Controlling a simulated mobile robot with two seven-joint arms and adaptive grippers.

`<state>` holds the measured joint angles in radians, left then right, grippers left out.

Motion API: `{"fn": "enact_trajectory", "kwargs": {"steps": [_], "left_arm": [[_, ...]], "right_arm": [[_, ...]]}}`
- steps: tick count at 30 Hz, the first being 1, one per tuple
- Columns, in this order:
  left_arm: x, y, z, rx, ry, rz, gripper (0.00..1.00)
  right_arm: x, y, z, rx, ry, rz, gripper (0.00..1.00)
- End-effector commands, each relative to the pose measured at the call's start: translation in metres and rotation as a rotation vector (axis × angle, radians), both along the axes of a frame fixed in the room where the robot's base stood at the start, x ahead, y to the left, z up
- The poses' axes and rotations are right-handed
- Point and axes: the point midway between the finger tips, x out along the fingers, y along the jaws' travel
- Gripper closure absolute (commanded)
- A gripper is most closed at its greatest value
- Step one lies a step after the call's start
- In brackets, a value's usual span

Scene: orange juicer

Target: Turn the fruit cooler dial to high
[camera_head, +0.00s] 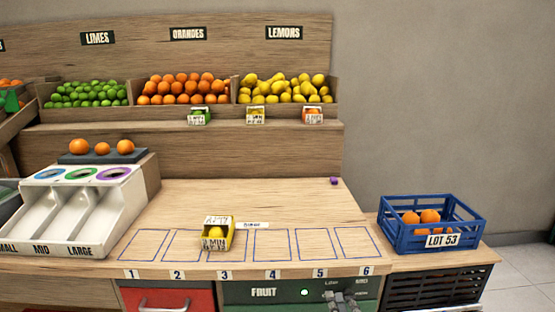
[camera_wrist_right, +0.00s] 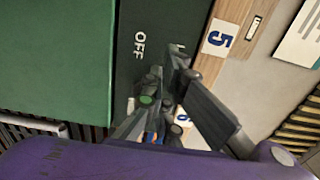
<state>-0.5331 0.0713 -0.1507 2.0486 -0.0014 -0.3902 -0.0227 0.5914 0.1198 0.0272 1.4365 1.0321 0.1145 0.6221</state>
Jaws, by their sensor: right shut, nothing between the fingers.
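The green fruit cooler (camera_head: 235,293) is under the counter, with a FRUIT label and a lit green light on its front panel. Its green front (camera_wrist_right: 55,60) and dark control panel (camera_wrist_right: 135,20) with the word OFF also show in the right wrist view. My right gripper (camera_head: 342,298) is shut and empty in front of the panel's right part, below small labels too blurred to read. In the right wrist view my gripper (camera_wrist_right: 172,65) covers the panel beside OFF. The dial is hidden behind it, and I cannot tell whether they touch. My left gripper is not in view.
The counter edge with number tags, such as 5 (camera_head: 320,273), runs just above the panel. A yellow carton (camera_head: 230,240) stands on the counter. A blue crate of oranges (camera_head: 388,222) is at the right. A red drawer (camera_head: 190,300) is left of the cooler.

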Motion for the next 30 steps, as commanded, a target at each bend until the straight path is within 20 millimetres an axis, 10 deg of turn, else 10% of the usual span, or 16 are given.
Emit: {"fn": "enact_trajectory", "kwargs": {"steps": [14,30], "left_arm": [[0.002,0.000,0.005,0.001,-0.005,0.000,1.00],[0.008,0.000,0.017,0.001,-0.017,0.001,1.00]], "right_arm": [[-0.001,0.004,0.003,0.000,0.001,-0.005,1.00],[-0.057,0.005,0.002,-0.001,0.002,-0.001,1.00]]}}
